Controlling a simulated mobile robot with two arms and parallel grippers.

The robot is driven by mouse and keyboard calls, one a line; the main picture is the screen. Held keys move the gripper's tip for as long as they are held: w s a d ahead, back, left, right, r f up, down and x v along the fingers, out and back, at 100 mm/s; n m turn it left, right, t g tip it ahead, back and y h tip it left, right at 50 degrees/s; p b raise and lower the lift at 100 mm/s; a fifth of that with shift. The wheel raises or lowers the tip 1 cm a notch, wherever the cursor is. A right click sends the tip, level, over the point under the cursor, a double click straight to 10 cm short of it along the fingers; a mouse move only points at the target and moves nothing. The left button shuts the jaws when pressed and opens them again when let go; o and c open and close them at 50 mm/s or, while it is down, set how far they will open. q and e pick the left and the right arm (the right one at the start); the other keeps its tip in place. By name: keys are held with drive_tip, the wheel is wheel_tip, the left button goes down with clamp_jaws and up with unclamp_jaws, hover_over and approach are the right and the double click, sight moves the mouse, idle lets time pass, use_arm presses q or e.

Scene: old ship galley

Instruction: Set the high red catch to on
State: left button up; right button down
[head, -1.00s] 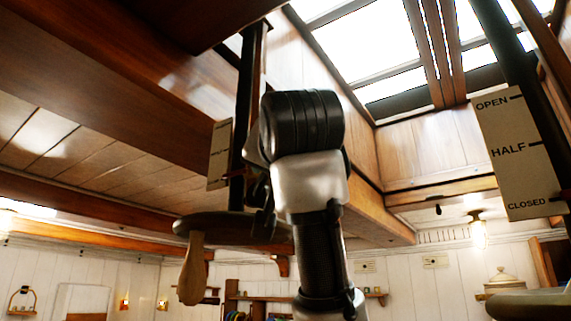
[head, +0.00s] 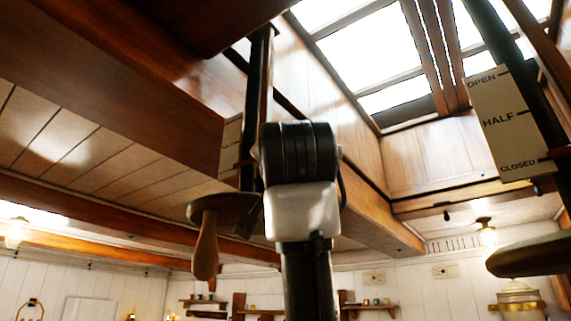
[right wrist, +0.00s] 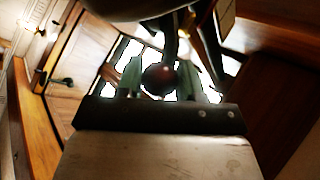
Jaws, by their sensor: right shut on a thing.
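In the right wrist view, a dark red ball knob (right wrist: 161,78) on a dark stem sits between the two pale green fingers of my right gripper (right wrist: 161,82). It looks like the red catch's knob; its base and any on/off mark cannot be made out. My right gripper is shut on this knob. In the head view my right arm rises in the middle and hides most of its gripper and the knob. My left gripper is not in view.
A crank wheel with a wooden handle (head: 205,247) hangs left of my arm, under a dark vertical rod (head: 257,95). A plate marked OPEN, HALF, CLOSED (head: 502,130) is at the right. Beams and a skylight (head: 370,48) are overhead.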

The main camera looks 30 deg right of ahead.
drive_tip(key=c, duration=0.7)
unclamp_jaws()
drive_tip(key=shift+f, duration=0.1)
drive_tip(key=b+v, duration=0.5)
drive_tip(key=v, duration=0.5)
drive_tip(key=shift+s+a, duration=0.2)
drive_tip(key=shift+s, duration=0.15)
drive_tip(key=shift+f, duration=0.1)
